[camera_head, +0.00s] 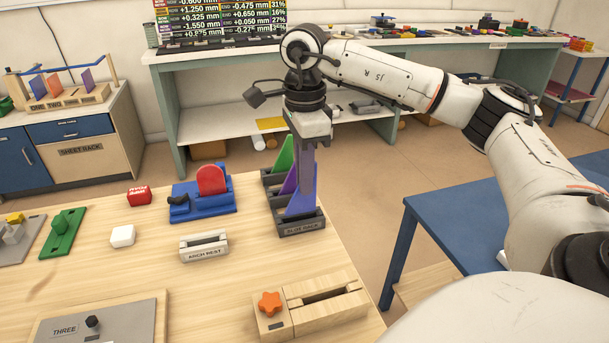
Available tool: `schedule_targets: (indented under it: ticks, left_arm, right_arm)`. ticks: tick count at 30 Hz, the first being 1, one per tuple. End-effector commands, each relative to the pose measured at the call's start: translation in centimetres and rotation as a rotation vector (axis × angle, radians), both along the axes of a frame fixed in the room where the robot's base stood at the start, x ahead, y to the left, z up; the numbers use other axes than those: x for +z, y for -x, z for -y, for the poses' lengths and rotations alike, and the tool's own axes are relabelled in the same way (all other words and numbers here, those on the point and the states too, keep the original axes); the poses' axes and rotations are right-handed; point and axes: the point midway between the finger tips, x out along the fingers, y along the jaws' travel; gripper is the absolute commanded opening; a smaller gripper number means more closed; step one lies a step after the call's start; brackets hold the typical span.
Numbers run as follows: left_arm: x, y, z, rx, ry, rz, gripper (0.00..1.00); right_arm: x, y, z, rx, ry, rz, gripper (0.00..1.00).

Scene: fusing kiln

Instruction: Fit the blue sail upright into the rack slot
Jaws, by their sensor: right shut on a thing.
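The blue sail (303,194) is a tall, thin, pointed plate, held upright at the front part of the dark slot rack (301,229). My right gripper (310,144) points down from above and is shut on the sail's upper part. The sail's lower edge is at the rack's front block; I cannot tell if it is down in the slot or just above it. Behind it, a green sail (283,156) and a purple sail (289,184) stand upright in the rack, partly hidden. My left gripper is not in view.
Left of the rack are a blue stand with a red disc (211,180), a pale arch rest (204,246) and a white block (122,236). A wooden slotted block with an orange knob (270,303) stands in front. A blue table (470,216) is at right.

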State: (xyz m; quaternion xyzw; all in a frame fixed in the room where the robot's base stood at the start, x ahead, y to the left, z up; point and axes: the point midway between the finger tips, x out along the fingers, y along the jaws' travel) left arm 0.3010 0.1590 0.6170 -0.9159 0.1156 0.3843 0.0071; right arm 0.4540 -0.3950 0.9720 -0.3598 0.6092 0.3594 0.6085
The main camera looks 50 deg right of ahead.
Motion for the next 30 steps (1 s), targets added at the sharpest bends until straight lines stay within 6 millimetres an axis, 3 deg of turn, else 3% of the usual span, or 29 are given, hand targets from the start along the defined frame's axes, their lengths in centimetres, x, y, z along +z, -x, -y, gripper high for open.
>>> schedule_targets:
  ticks: [30]
  left_arm:
    - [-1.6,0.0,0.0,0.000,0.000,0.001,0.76]
  right_arm:
    - [-2.6,0.0,0.0,0.000,0.000,0.000,0.00]
